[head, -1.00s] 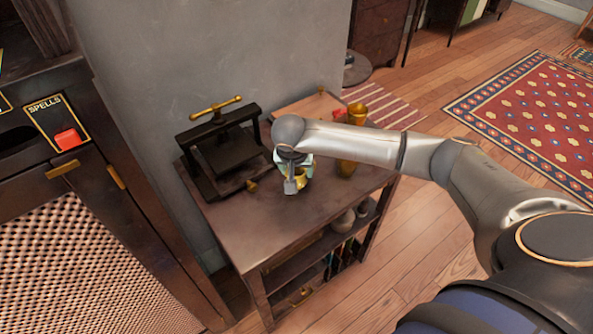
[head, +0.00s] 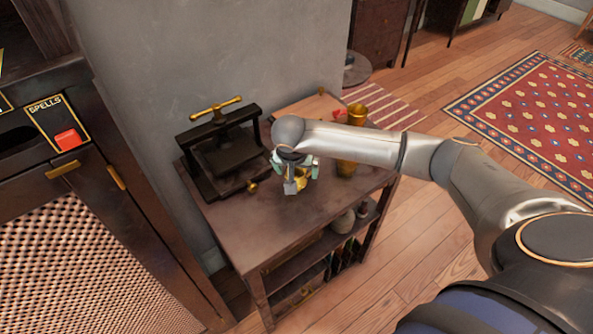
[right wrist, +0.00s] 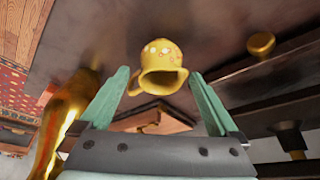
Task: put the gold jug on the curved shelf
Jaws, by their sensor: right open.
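The gold jug (head: 303,180) stands on the dark wooden side table (head: 290,222), partly hidden behind my right gripper. In the right wrist view the jug (right wrist: 162,54) shows a pale flower pattern and sits between the fingers, with a gap on each side. My right gripper (head: 296,172) is open and empty over the jug. Its green fingers (right wrist: 160,75) also show in the right wrist view. I cannot make out a curved shelf in these frames. My left gripper is not in view.
A dark press with a gold handle (head: 216,107) stands left of the jug. A tall gold vessel (head: 346,167) and a gold cup (head: 357,114) stand to the right. The table's front part is bare. A dark cabinet (head: 110,190) stands at the left.

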